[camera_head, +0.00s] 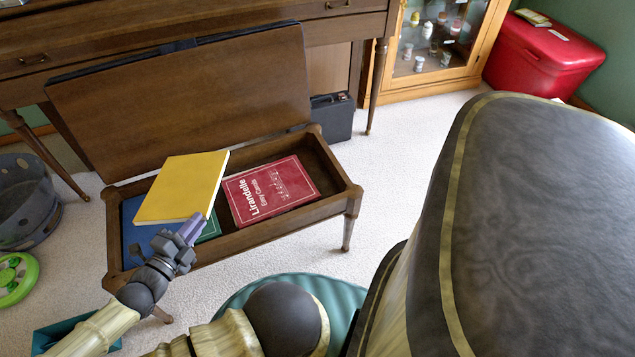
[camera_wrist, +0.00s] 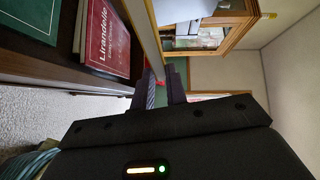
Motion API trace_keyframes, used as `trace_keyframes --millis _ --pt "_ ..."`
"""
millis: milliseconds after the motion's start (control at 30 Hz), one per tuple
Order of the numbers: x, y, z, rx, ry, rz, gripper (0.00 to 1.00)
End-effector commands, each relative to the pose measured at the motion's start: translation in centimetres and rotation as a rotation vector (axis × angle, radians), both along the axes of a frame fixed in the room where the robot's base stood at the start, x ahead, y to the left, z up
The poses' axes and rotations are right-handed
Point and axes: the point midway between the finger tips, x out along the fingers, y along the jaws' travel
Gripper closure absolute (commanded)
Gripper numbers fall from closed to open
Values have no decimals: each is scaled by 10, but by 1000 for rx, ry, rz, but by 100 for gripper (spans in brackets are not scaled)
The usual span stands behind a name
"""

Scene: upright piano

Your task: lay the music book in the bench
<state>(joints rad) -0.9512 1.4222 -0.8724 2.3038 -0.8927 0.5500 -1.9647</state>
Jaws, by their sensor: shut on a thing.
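The music book, with a yellow cover (camera_head: 182,187), is tilted above the left half of the open bench (camera_head: 283,224). My gripper (camera_head: 193,229) is shut on the book's near edge, by its right corner. In the wrist view the fingers (camera_wrist: 160,88) close on the book's thin edge (camera_wrist: 146,38). The bench lid (camera_head: 185,98) stands raised at the back. Inside the bench a red book (camera_head: 270,190) lies flat on the right. A blue book (camera_head: 140,237) and a green book (camera_head: 210,229) lie at the left, partly hidden under the yellow one.
The piano (camera_head: 90,38) stands behind the bench. A dark case (camera_head: 331,117) is on the carpet behind the bench's right end. A glass cabinet (camera_head: 432,40) and a red chest (camera_head: 541,58) stand at back right. A grey basket (camera_head: 25,205) is at left.

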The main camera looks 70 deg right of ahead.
Motion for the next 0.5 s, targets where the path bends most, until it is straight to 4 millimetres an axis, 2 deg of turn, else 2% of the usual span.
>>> trace_keyframes --millis 100,300,400,500 --pt "31 33 5 1 0 179 100" --pt "75 98 3 -1 1 481 100" --pt "89 127 0 -1 0 600 100" --pt "95 143 -3 -1 -2 661 100"
